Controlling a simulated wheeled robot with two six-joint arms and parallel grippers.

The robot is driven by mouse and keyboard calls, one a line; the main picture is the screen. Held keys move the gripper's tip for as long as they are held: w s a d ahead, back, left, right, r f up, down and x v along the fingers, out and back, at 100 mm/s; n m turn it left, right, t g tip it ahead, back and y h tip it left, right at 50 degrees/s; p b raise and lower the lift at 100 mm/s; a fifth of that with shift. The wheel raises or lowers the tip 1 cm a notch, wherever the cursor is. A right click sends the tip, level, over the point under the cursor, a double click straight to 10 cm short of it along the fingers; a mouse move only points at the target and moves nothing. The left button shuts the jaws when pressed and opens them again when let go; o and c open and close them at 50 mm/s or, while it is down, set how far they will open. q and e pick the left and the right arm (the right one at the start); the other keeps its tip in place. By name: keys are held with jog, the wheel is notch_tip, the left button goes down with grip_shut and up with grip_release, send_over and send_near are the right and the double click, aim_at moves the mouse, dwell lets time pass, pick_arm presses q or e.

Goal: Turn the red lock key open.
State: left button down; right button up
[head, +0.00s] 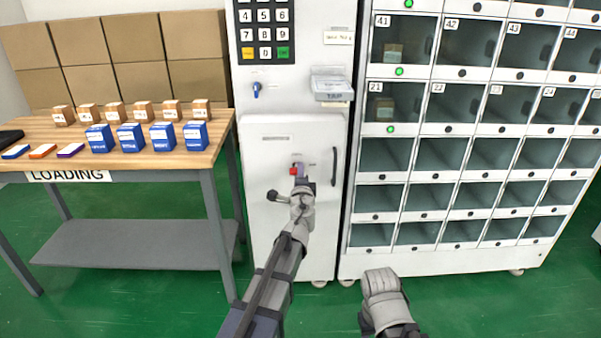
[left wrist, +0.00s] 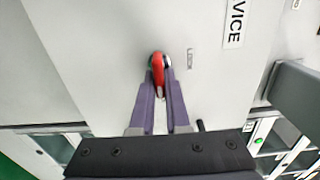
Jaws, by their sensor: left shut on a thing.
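The red lock key (head: 293,171) sits on the white front door of the service cabinet (head: 268,145), left of the dark door handle. In the left wrist view the red key (left wrist: 158,68) stands out from its round lock, lined up with my fingers. My left gripper (head: 299,172) reaches up to it, and in the left wrist view its two purple fingers (left wrist: 158,82) are shut on the key from both sides. The fingers partly hide the key in the head view. Part of my right arm shows at the bottom, but its gripper fingers do not show.
A blue key switch (head: 256,90), a keypad (head: 264,30) and a small tray (head: 333,88) are above the door. A dark handle (head: 334,167) stands out to the right. A locker wall (head: 465,125) is on the right. A loading table (head: 120,173) with boxes is on the left.

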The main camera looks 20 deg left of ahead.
pick_arm(q)
jog(key=c, duration=0.9)
grip_release()
jog(key=shift+s, duration=0.1)
jog(key=v, duration=0.7)
jog(key=shift+s+d, duration=0.1)
jog(key=shift+s, duration=0.2)
